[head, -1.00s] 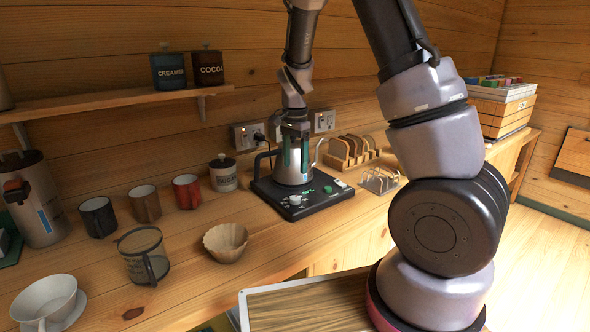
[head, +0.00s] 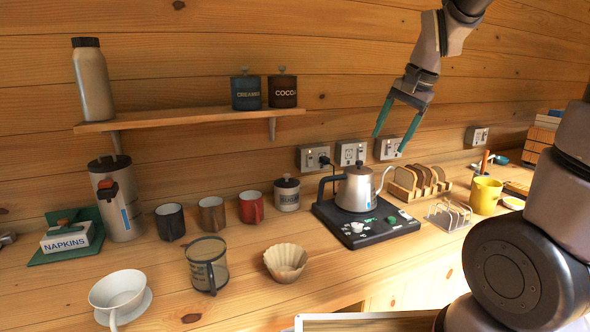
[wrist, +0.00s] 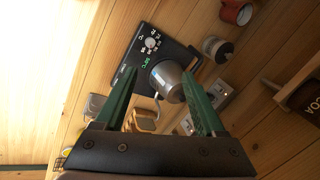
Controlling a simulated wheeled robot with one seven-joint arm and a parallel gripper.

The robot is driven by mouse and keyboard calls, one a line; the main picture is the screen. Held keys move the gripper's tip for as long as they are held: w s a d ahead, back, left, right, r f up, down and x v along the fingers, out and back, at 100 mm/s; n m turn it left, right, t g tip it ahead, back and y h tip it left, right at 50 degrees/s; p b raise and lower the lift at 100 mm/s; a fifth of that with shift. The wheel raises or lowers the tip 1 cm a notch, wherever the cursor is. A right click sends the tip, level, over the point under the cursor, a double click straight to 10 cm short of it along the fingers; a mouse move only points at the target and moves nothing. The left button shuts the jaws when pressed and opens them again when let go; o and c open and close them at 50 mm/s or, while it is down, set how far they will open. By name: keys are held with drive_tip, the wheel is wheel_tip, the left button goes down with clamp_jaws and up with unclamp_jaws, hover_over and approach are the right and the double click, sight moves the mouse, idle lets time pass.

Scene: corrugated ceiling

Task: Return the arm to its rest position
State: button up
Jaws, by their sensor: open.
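My gripper (head: 398,124) is open and empty, with two green fingers spread apart. In the head view it hangs in the air above and to the right of the kettle, in front of the wall. The silver gooseneck kettle (head: 356,188) stands on a black scale-like base (head: 366,222) on the counter. In the wrist view the open fingers (wrist: 160,100) frame the kettle (wrist: 167,80), which lies beyond them, apart from both. My arm rises at the right of the head view, and its upper part leaves the frame.
A shelf (head: 190,118) holds a bottle (head: 93,82) and canisters. Several mugs, a glass server (head: 207,263), a paper filter (head: 286,260) and a white dripper (head: 119,292) stand on the counter. Toast racks (head: 449,214) and a yellow mug (head: 485,195) stand right of the kettle.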

drive_tip(key=s+d+r+n+t, duration=0.1)
drive_tip(key=s+r+n+t, duration=0.1)
drive_tip(key=s, duration=0.4)
drive_tip(key=s+d+r+n+t, duration=0.1)
drive_tip(key=s+r+n, duration=0.1)
drive_tip(key=s+r, duration=0.3)
drive_tip(key=shift+s+d+r+t+h, duration=0.15)
drive_tip(key=shift+s+r+t+h, duration=0.2)
drive_tip(key=shift+s, duration=0.45)
